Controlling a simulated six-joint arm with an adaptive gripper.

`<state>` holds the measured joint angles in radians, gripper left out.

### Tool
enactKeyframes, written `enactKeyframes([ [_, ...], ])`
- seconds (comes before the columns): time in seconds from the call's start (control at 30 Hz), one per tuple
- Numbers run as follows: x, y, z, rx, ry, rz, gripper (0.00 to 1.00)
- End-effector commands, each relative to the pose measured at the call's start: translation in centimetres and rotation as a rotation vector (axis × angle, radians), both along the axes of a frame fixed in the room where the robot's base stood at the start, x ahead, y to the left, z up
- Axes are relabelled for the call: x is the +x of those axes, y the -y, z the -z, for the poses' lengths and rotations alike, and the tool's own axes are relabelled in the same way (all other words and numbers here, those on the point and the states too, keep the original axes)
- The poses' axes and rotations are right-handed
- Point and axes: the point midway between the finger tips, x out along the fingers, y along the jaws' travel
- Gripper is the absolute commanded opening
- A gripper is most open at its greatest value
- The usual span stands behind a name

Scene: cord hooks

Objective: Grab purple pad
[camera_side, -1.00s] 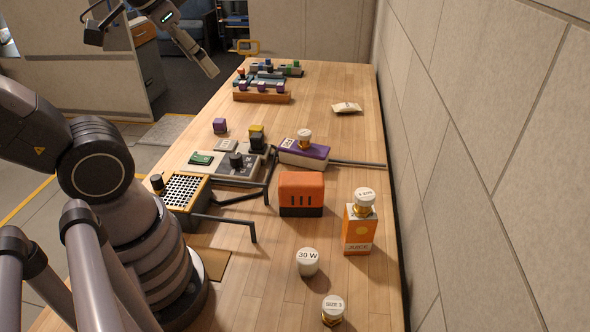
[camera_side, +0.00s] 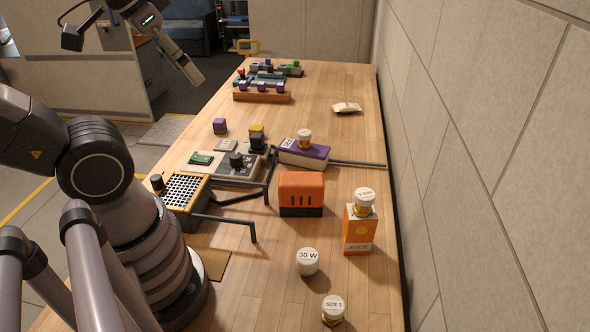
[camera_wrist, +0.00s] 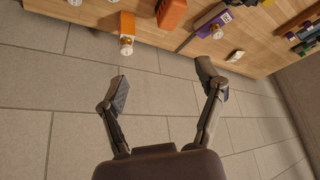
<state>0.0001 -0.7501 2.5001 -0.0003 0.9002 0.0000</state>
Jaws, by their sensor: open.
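A small purple block (camera_side: 219,126) stands alone on the wooden table, left of centre in the side view. A larger purple box (camera_side: 316,152) with a pale label lies near the table's middle, a white-capped jar on top; it also shows at the top of the wrist view (camera_wrist: 207,22). Several small purple pieces (camera_side: 261,87) sit on an orange rail at the far end. I cannot tell which is the purple pad. My gripper (camera_side: 198,79) is raised at the upper left, apart from all of them. In the wrist view, its fingers (camera_wrist: 164,88) are spread and empty.
An orange box (camera_side: 301,192), a juice carton (camera_side: 359,232) with a white-capped jar on top, and more white-capped jars (camera_side: 308,262) stand nearer. Dark bars (camera_side: 228,225) and a grey device (camera_side: 238,167) are left of centre. A white packet (camera_side: 346,108) lies near the wall.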

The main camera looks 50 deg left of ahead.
Motion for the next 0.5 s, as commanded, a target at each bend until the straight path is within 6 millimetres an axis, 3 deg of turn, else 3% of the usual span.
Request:
enactKeyframes([
  [0.13, 0.01, 0.0, 0.0, 0.0, 0.0, 0.0, 0.84],
  [0.5, 0.4, -0.85, 0.26, 0.041, -0.033, -0.006, 0.84],
])
